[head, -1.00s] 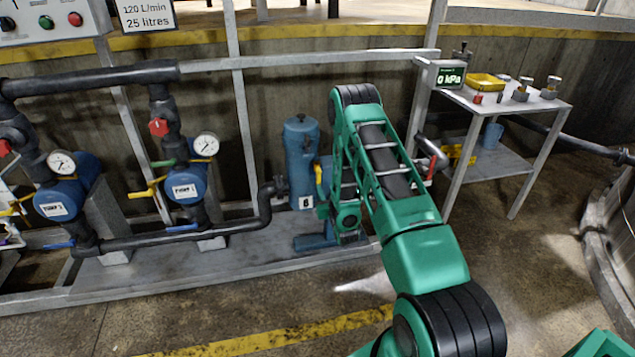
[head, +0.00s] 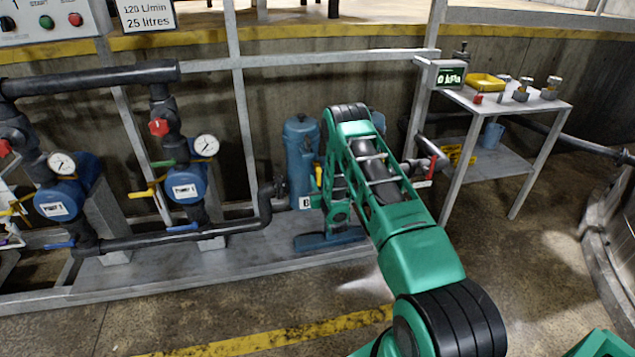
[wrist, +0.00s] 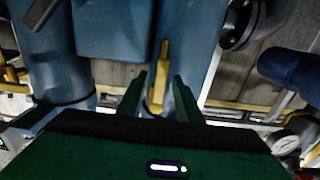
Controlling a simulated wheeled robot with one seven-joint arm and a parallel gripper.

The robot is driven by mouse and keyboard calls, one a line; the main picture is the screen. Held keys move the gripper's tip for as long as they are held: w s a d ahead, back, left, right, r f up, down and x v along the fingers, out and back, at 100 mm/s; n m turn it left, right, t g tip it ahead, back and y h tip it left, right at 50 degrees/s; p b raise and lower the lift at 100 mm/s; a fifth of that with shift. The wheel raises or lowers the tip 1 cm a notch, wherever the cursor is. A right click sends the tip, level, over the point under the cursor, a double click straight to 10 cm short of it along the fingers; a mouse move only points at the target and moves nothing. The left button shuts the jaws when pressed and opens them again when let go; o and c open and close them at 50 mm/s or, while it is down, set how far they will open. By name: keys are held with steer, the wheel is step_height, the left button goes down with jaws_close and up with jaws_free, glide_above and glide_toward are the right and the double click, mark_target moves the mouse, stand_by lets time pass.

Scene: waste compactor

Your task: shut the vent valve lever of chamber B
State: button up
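The blue chamber labelled B (head: 300,150) stands on the grey base in the middle of the head view, partly behind my arm. A yellow lever (head: 318,173) shows beside it at the edge of my arm. In the wrist view, a yellow lever (wrist: 161,75) hangs roughly upright in front of blue bodywork (wrist: 185,45). My gripper (wrist: 160,84) is open, with one green finger on each side of the lever in that picture. Gaps show between lever and fingers, and I see no contact. The depth of the lever between the fingers is hard to judge.
Blue pumps with gauges (head: 187,185) and black pipes (head: 180,234) stand to the left. A pipe with a red handle (head: 433,167) is close on the right of my arm, near a grey table (head: 455,95). Floor in front is clear.

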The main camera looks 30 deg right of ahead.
steer(key=shift+w+d, duration=0.1)
steer(key=shift+w, duration=0.3)
steer(key=shift+c, duration=0.3)
jaws_close()
